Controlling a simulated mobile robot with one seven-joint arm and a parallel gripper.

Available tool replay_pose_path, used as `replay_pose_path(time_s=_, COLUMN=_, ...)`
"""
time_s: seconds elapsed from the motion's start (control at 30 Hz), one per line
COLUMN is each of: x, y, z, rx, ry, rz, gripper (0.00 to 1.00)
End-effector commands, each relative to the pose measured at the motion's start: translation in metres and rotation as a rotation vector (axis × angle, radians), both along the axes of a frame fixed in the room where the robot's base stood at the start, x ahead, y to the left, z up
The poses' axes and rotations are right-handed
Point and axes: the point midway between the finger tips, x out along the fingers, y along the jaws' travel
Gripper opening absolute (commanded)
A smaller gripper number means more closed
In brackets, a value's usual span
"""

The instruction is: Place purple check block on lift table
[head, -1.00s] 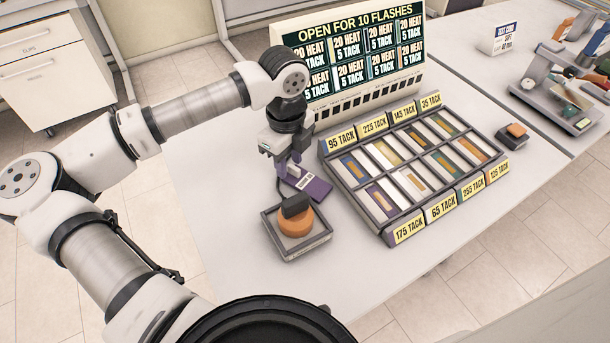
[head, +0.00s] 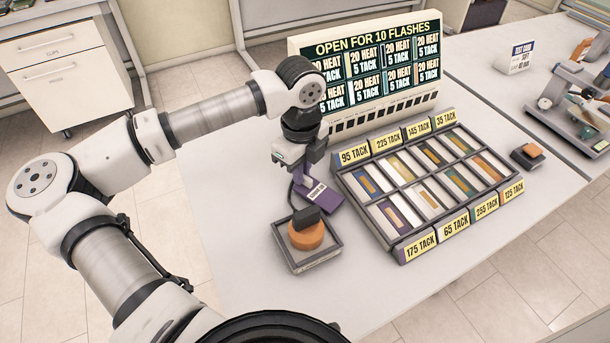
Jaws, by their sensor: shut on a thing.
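The purple check block (head: 322,198) has a white label on its top. It is flat and low by the table, behind the grey square unit and left of the sample tray. My gripper (head: 304,178) points down at its left end, shut on it. The fingertips are small and partly hidden, so the exact contact is unclear. I cannot tell whether the block touches the tabletop. No part is marked as the lift table; a grey square unit (head: 323,254) with an orange round piece (head: 306,236) and a black top stands just in front of the block.
A sample tray (head: 398,250) with tack labels lies to the right. A lettered sign board (head: 297,48) stands behind. A dark cable runs beside the gripper. A small orange-topped block (head: 528,154) and a bench device (head: 570,112) are farther right. The white table (head: 240,225) is clear at left.

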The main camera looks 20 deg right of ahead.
Motion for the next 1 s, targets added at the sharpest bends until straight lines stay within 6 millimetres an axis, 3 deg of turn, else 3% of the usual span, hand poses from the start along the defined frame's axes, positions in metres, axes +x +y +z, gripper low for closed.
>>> replay_pose_path(time_s=0.27, x=0.001, y=0.000, z=0.043, rx=0.002, ry=-0.007, rz=0.000, gripper=0.00)
replay_pose_path(time_s=0.7, x=0.000, y=0.000, z=0.159, rx=0.001, ry=-0.005, rz=0.001, gripper=0.00)
replay_pose_path(time_s=1.0, x=0.000, y=0.000, z=0.192, rx=0.000, ry=-0.001, rz=-0.001, gripper=0.00)
